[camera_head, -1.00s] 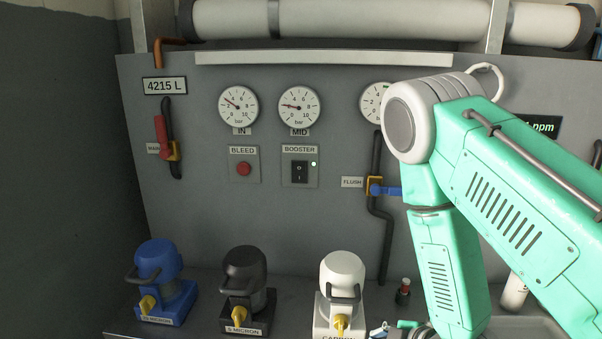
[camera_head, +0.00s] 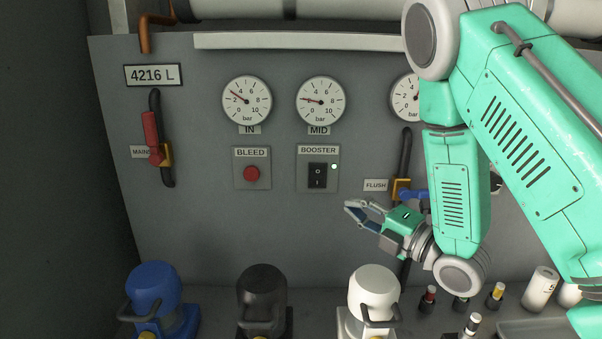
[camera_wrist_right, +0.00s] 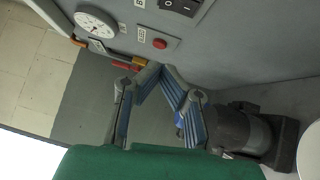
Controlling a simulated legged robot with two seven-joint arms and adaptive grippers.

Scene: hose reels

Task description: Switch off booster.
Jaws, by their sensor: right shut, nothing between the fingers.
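In the right wrist view the rocker (camera_wrist_right: 181,5) shows at the top edge. My right gripper (camera_head: 350,206) is shut and empty, below and to the right of the switch and apart from it. In the right wrist view its fingers (camera_wrist_right: 160,72) point at the panel, below the red bleed button (camera_wrist_right: 159,43). My left gripper is not in view.
The bleed button (camera_head: 251,173) sits left of the switch. The blue flush handle (camera_head: 413,194) is close behind my right arm. Blue (camera_head: 154,290), black (camera_head: 262,292) and white (camera_head: 373,290) filter housings stand below. The panel face between switch and housings is clear.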

